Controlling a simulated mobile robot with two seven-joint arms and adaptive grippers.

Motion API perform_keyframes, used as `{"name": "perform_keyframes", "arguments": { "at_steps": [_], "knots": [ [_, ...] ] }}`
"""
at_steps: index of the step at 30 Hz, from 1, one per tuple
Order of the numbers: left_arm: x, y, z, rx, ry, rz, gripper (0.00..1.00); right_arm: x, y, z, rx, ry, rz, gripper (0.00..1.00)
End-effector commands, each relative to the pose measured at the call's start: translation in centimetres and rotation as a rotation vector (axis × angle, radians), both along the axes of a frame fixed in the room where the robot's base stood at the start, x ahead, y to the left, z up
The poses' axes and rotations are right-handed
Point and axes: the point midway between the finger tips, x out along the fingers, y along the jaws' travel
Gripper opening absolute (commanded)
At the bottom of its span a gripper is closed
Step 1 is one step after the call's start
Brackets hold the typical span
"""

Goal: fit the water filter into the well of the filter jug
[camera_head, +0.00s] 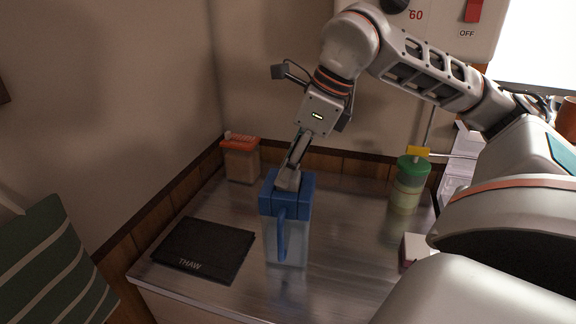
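The filter jug (287,235) stands upright on the metal counter, with a blue top, a blue handle facing me and a clear body. My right gripper (289,181) points down at the jug's blue top, its fingertips at or just inside the opening. I cannot tell whether its fingers are open or shut. The water filter cannot be made out; it may be hidden by the gripper or the jug's rim. My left gripper is out of view.
A black THAW mat (204,249) lies left of the jug. An orange-lidded container (241,160) stands behind it, against the wall. A green-capped bottle (407,187) and a small white box (416,249) are to the right. The metal counter (345,220) is bare right of the jug.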

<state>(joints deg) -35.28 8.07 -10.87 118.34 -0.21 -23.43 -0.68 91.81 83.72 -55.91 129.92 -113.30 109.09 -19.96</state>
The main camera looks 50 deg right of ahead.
Motion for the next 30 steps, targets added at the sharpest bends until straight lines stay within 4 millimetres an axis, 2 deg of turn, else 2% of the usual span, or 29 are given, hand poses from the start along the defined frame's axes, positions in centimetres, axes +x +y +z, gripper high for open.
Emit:
{"name": "perform_keyframes", "arguments": {
  "at_steps": [1,2,11,16,20,27,30],
  "knots": [
    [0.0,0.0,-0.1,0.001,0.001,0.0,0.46,0.0,0.0,-0.1,0.0,0.001,0.0,0.4],
    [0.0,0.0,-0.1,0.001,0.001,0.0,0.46,0.0,0.0,0.0,-0.001,0.001,0.0,0.46],
    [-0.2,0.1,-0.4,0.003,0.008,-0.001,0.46,0.0,0.0,0.0,0.0,0.0,0.0,0.46],
    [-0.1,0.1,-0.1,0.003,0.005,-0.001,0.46,-0.1,-0.1,1.0,0.0,-0.003,-0.001,0.46],
    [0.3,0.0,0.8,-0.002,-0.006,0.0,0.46,-0.8,-0.5,3.1,0.0,-0.006,-0.001,0.46],
    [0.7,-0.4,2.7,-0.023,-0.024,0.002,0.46,-2.5,-1.6,7.9,0.0,-0.007,-0.002,0.46],
    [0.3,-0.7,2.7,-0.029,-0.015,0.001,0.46,-3.1,-1.9,9.4,0.001,-0.005,-0.001,0.46]
  ]
}}
